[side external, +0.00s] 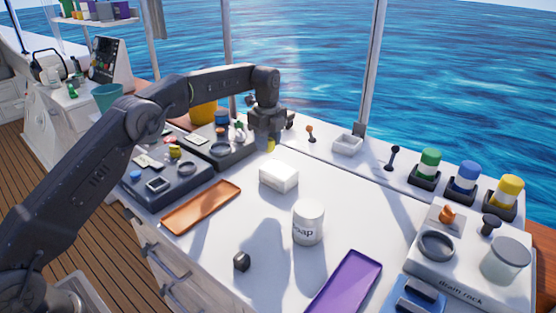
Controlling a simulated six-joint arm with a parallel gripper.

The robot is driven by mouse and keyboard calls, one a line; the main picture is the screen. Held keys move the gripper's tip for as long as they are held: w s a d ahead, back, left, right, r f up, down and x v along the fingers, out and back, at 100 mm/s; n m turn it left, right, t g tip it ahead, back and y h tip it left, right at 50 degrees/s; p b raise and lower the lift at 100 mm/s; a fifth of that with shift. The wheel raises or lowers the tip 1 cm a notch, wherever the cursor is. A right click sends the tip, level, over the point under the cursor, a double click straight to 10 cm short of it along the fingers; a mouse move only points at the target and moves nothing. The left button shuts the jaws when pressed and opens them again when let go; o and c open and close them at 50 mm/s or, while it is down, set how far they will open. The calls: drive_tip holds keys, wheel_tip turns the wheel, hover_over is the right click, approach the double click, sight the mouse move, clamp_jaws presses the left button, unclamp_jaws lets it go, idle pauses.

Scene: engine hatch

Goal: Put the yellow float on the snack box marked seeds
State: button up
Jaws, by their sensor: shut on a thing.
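My gripper (268,140) points down above the back of the white counter, beside the rear dark tray. It is shut on a small yellow thing, which looks like the yellow float (270,146); only its lower part shows below the fingers. It appears to be held just above the counter, though the exact gap is unclear. Another small yellow item (174,152) sits by the front dark tray. I cannot read the word seeds on anything. A plain white box (278,177) lies in front of my gripper, with no readable mark on the sides that show.
A white soap tub (308,222), an orange tray (202,206), a purple tray (345,284) and a small dark block (241,261) stand on the counter. Dark trays with small items (183,188) are at left. A drain rack (455,277) and coloured jars (467,177) are at right.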

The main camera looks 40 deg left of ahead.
sight(278, 168)
drive_tip(key=shift+w+d+f, duration=0.35)
drive_tip(key=shift+d+f, duration=0.1)
drive_tip(key=shift+d, duration=0.15)
drive_tip(key=shift+w+d+f, duration=0.3)
drive_tip(key=shift+d+f, duration=0.1)
drive_tip(key=shift+d, duration=0.2)
drive_tip(key=shift+f, duration=2)
drive_tip(key=shift+f, duration=0.15)
drive_tip(key=o, duration=0.9)
drive_tip(key=shift+r, duration=4)
